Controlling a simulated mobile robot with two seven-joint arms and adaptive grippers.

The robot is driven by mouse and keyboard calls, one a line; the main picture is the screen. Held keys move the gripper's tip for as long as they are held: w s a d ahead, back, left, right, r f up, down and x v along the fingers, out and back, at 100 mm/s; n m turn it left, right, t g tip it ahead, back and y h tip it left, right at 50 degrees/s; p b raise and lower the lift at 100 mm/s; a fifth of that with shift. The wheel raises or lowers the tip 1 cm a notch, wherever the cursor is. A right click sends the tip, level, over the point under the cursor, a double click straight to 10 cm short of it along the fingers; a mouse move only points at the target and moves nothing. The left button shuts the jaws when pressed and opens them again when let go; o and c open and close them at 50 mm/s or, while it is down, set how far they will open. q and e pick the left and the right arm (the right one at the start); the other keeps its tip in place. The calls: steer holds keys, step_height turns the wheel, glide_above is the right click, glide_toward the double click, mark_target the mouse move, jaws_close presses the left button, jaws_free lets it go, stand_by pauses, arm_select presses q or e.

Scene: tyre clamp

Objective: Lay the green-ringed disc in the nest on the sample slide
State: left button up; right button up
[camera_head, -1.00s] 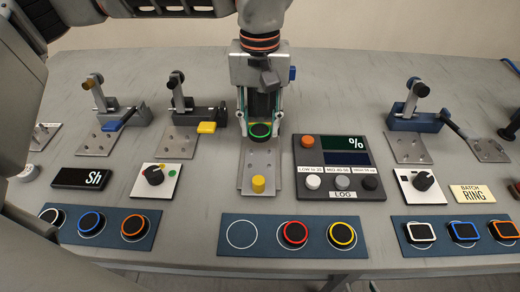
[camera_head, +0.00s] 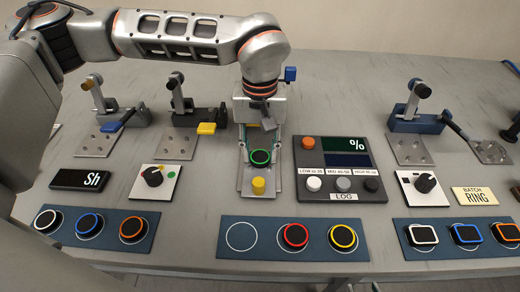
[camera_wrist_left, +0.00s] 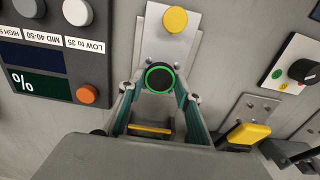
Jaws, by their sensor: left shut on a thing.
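The green-ringed disc (camera_head: 260,157) is black with a green rim. My left gripper (camera_head: 259,155) is shut on it, with its fingers on either side, over the metal sample slide (camera_head: 246,185). In the left wrist view the disc (camera_wrist_left: 160,79) sits between the fingertips, and the slide's bare plate (camera_wrist_left: 176,48) shows beyond it. A yellow knob (camera_head: 259,186) stands at the slide's near end. The nest is hidden under the disc and gripper; I cannot tell whether the disc touches the slide. My right gripper is out of view.
A panel with a % display (camera_head: 340,170) stands close on the right. Clamps with a yellow handle (camera_head: 207,128) and blue handle (camera_head: 115,127) stand to the left. The mat in front (camera_head: 270,254) holds red-ringed and yellow-ringed discs and an empty ring outline.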

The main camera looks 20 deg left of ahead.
mark_target(260, 157)
arm_select(q)
steer(key=shift+f, duration=0.2)
steer(key=o, duration=1.1)
steer(key=shift+r, duration=0.1)
step_height(260, 157, up, 12)
steer(key=shift+r+p, duration=0.15)
steer(key=shift+p, duration=0.3)
